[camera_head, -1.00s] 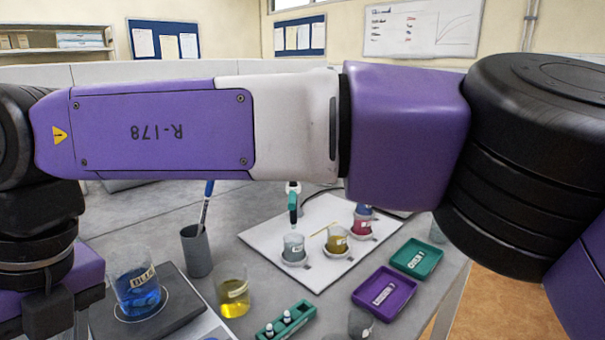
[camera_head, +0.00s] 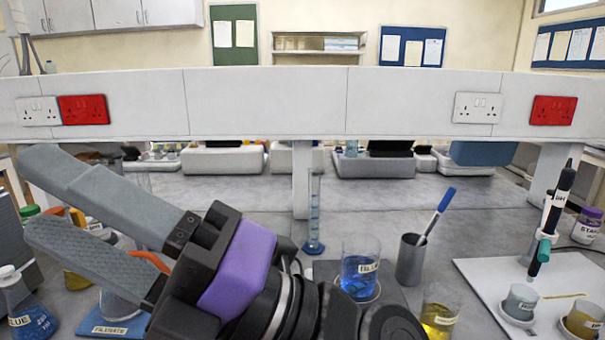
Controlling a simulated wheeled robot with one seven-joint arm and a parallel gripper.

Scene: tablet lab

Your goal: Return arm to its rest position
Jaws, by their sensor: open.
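My gripper (camera_head: 70,212) is in the left foreground of the head view. Its two long grey fingers point up and to the left and stand apart, with nothing between them. The purple wrist part and black joints of my arm run from it down to the bottom edge at the centre. The gripper covers part of the bench's left side. I cannot tell how high above the bench it is.
A beaker of blue liquid (camera_head: 360,270), a grey pen cup (camera_head: 410,260), a measuring cylinder (camera_head: 314,215) and a yellow beaker (camera_head: 440,318) stand right of my arm. A blue flask (camera_head: 28,318) is below my gripper. A white board (camera_head: 480,272) with small beakers lies at right.

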